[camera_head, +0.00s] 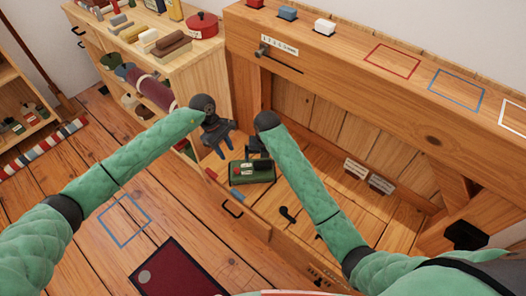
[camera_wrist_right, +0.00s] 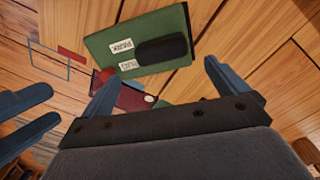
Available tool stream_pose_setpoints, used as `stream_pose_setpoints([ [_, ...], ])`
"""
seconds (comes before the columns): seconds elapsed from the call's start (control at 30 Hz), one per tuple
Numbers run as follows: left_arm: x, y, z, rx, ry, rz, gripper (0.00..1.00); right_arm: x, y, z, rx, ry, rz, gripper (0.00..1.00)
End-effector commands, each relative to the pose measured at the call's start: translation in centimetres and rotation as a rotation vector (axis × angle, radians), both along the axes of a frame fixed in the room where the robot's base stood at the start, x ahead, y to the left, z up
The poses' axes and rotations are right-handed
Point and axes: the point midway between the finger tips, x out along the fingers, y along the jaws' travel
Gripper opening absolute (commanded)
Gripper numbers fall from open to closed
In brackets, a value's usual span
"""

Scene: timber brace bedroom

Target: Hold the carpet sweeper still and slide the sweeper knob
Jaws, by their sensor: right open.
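The carpet sweeper is a green box (camera_head: 249,178) on the wooden surface near the middle of the head view. In the right wrist view its green top (camera_wrist_right: 115,42) carries a black knob (camera_wrist_right: 162,50) and two small white labels. My right gripper (camera_wrist_right: 164,70) is open, with the sweeper and knob ahead of its fingertips; it appears empty. In the head view the right wrist partly hides its fingers. My left gripper (camera_head: 221,139) is just left of and behind the sweeper, its blue fingers apart and apparently empty. Its fingers also show in the right wrist view (camera_wrist_right: 28,112).
A wooden beam (camera_head: 340,62) with coloured outlines and small blocks runs along the back right. A shelf (camera_head: 140,50) with rolls and a red pot (camera_head: 201,25) stands behind left. A blue outlined square (camera_head: 125,221) and dark red mat (camera_head: 180,272) lie on the floor.

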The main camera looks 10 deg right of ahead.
Motion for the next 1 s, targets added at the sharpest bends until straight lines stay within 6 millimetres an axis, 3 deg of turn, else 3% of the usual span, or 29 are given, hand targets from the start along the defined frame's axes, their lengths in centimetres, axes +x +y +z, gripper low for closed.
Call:
stream_pose_setpoints([
  [0.13,0.0,0.0,0.0,0.000,0.000,0.000,0.36,1.0,0.0,1.3,-0.044,0.026,0.045,0.98],
  [0.3,0.0,0.0,0.0,0.000,0.000,0.000,0.36,1.3,-0.1,1.2,-0.061,0.039,0.062,0.98],
  [0.73,0.0,0.0,0.0,0.000,0.000,0.000,0.36,1.2,-0.1,-4.2,-0.060,0.041,0.061,0.98],
  [1.0,0.0,0.0,0.0,0.000,0.000,0.000,0.36,1.3,-0.1,-6.0,-0.060,0.039,0.062,0.98],
])
